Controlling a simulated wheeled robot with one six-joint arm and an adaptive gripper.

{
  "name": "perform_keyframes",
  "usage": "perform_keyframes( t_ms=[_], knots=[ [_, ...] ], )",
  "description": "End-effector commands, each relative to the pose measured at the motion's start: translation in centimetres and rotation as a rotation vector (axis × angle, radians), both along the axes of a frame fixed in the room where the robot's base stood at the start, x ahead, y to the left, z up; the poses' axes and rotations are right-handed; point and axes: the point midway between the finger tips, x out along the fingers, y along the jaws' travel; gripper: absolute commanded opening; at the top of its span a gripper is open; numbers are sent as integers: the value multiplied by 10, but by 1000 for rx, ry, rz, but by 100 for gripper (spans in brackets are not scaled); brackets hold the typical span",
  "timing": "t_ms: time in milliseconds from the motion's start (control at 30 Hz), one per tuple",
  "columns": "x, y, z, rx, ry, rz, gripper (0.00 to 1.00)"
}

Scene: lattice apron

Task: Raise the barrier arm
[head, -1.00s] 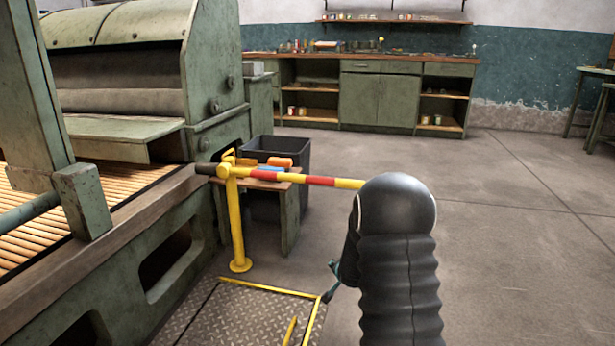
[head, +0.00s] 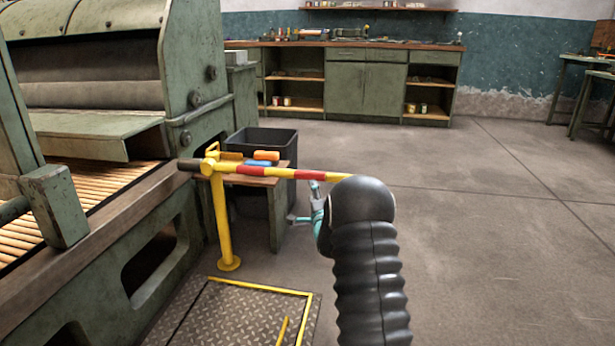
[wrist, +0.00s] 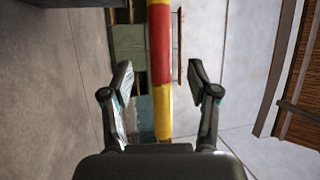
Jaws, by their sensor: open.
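The barrier arm (head: 282,172), striped yellow and red, lies about level. It runs right from the top of a yellow post (head: 224,225), and its far end is hidden behind my dark arm. My gripper (head: 303,202) is open and empty, just below the barrier arm near its right part. In the wrist view the barrier arm (wrist: 160,45) runs lengthwise in the gap between the two spread fingers. I cannot tell whether it lies between the fingers or beyond them, and no contact shows.
A green machine (head: 185,60) with a slatted bed stands at left. Behind the barrier are a small table (head: 278,215) with orange and blue items and a black bin (head: 285,140). A yellow-edged metal plate (head: 235,310) lies on the floor. Open floor (head: 480,240) is at right.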

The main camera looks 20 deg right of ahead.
Motion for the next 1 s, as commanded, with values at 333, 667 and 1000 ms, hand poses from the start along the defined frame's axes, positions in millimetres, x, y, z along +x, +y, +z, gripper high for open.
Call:
perform_keyframes(
  t_ms=[333,667,1000],
  knots=[
    [56,-13,10,-1,0,-2,60],
    [92,-20,16,-1,2,-2,60],
    [99,-21,19,-1,2,-2,60]
  ],
)
